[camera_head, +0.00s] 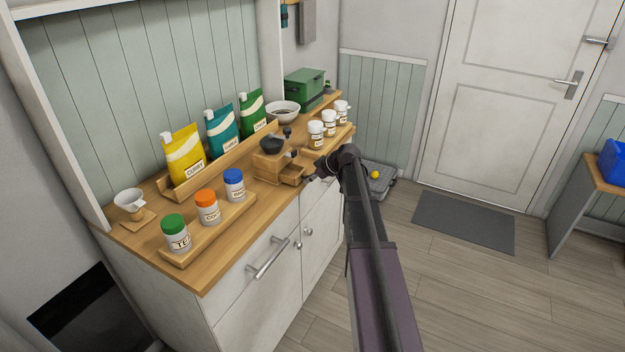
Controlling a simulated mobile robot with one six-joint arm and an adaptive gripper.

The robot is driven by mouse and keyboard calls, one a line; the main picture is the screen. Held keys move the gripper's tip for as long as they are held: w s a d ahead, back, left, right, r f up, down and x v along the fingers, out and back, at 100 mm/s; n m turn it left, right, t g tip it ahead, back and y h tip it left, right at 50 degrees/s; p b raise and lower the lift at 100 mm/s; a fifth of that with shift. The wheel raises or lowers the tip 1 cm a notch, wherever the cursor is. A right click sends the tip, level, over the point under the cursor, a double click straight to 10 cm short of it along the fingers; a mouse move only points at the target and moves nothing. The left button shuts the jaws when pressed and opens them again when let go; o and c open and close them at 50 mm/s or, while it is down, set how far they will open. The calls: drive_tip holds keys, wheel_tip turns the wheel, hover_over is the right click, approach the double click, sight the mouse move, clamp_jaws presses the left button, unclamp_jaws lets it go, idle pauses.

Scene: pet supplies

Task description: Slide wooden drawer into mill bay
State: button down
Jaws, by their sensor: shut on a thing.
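The wooden mill (267,169) stands on the counter, a square wooden body with a dark bowl-shaped top. The small wooden drawer (291,178) is at the mill's right front side, low down by the counter's front edge. It sits outside or partly outside the mill body; I cannot tell whether its back end is inside the bay. My gripper (311,179) reaches in from the right and is shut on the drawer's outer end.
Jars with green (176,236), orange (208,208) and blue lids stand on a tray at the front left. Pouches (184,156) stand in a rack behind. White-lidded jars (315,135) stand right of the mill. A bowl (283,112) and green box (305,88) are at the back.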

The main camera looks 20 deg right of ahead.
sight(295, 173)
drive_tip(key=shift+w+a, duration=1)
drive_tip(key=shift+w, duration=0.3)
drive_tip(key=shift+w+a, duration=1)
drive_tip(key=shift+w, duration=0.25)
idle(0.4)
drive_tip(key=shift+c, duration=1.9)
unclamp_jaws()
drive_tip(key=shift+s, duration=0.1)
drive_tip(key=s+d+r+p, duration=0.1)
drive_tip(key=s+d, duration=0.8)
drive_tip(key=s, duration=0.3)
drive_tip(key=s+a+r+n+p, duration=0.1)
drive_tip(key=s+a+r+p, duration=0.2)
drive_tip(key=a, duration=0.4)
drive_tip(key=s+a+r+n+g+y+p, duration=0.1)
drive_tip(key=s+a+r+p, duration=0.3)
drive_tip(key=a, duration=0.3)
drive_tip(key=s+a+r+n+p, duration=0.1)
drive_tip(key=s+a+r+p, duration=0.3)
drive_tip(key=a, duration=0.4)
drive_tip(key=shift+s+r+g+y+p, duration=0.25)
drive_tip(key=shift+r+g+y+p, duration=0.05)
drive_tip(key=shift+r+p, duration=0.6)
